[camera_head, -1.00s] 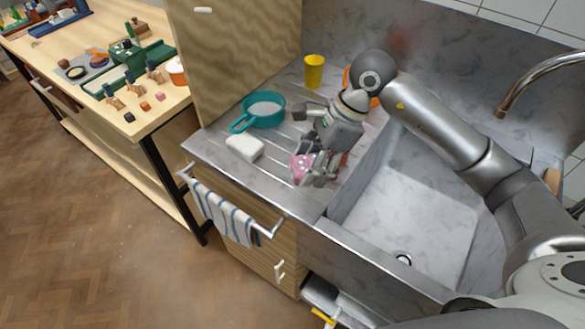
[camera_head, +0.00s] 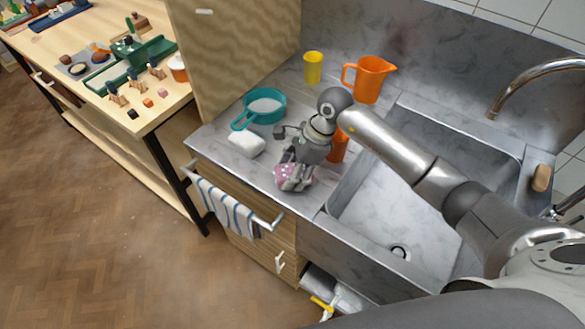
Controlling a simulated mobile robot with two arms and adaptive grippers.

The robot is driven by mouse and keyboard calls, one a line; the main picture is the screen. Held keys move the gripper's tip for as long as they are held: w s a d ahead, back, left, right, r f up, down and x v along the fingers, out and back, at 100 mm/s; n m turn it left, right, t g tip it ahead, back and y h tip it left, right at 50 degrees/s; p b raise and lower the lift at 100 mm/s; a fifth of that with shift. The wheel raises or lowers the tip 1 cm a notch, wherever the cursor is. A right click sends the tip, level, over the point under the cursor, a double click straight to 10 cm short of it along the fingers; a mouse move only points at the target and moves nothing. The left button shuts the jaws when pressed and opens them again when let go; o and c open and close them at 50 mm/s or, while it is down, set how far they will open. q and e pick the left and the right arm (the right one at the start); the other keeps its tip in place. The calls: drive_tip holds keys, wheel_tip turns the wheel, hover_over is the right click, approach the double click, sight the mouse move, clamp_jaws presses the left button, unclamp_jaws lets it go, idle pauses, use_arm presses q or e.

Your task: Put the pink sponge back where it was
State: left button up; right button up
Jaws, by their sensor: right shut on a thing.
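The pink sponge (camera_head: 290,177) is between the fingers of my right gripper (camera_head: 294,176), above the front part of the draining board (camera_head: 222,158). The gripper is shut on it and covers part of it. From this view I cannot tell whether the sponge touches the board. A white block (camera_head: 246,143) lies on the board to the left of the gripper. My left gripper is not in view.
A teal sieve-like pan (camera_head: 264,107), a yellow cup (camera_head: 313,67) and an orange jug (camera_head: 368,79) stand behind. An orange object (camera_head: 339,147) is partly hidden by my right arm. The sink basin (camera_head: 410,205) is right. A tan object (camera_head: 541,178) sits on its far-right rim.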

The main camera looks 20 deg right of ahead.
drive_tip(key=shift+f, duration=0.2)
drive_tip(key=o, duration=1)
drive_tip(key=shift+r, duration=0.15)
drive_tip(key=shift+r, duration=0.2)
drive_tip(key=b+v, duration=0.2)
drive_tip(key=v, duration=0.8)
drive_tip(key=shift+d+r+b, duration=0.25)
drive_tip(key=shift+b, duration=0.05)
drive_tip(key=shift+d+r, duration=0.15)
drive_tip(key=shift+r, duration=0.4)
